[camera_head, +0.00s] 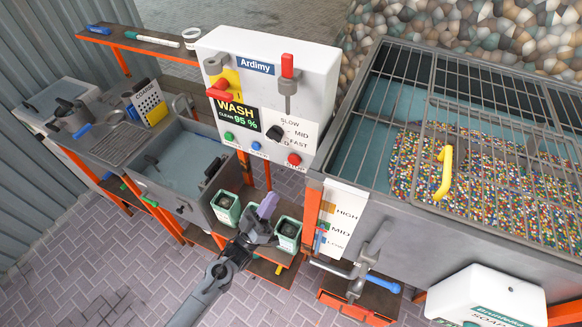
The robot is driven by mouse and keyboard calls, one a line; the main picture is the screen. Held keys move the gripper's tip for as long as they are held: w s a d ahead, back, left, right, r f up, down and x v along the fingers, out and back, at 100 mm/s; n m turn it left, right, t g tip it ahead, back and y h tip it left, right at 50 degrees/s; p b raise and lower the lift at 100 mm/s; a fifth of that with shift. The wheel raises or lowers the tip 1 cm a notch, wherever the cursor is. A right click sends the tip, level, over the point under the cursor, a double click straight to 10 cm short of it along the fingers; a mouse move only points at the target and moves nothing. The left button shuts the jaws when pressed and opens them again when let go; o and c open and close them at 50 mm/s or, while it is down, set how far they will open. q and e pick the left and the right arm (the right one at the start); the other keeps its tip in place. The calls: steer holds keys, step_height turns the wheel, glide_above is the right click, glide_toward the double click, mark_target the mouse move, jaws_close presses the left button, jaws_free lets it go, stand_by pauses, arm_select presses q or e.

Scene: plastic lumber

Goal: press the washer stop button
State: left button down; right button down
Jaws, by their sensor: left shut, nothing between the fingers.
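The white washer control panel (318,62) stands upright at the top centre. It has a red button (294,159) at its lower right, a blue button (255,146) and a green button (228,136) along its lower edge. I cannot read the labels by the buttons. Its screen (238,118) reads "WASH CLEAN 95 %". My left gripper (265,208) is shut and empty, below the panel and apart from the buttons. It appears in front of the lower shelf, between two small green-white containers. My right gripper is not in view.
A black selector knob (275,132) and a red-handled lever (287,75) are on the panel. A wash tank with a mesh lid (480,140) over coloured flakes stands at right. A sink (180,170) is at left. A valve with a blue handle (382,284) is at lower right.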

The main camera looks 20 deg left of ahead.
mark_target(294, 160)
arm_select(q)
steer(key=shift+w+r+h+b, duration=0.3)
steer(key=shift+w+r, duration=0.1)
steer(key=shift+w, duration=0.15)
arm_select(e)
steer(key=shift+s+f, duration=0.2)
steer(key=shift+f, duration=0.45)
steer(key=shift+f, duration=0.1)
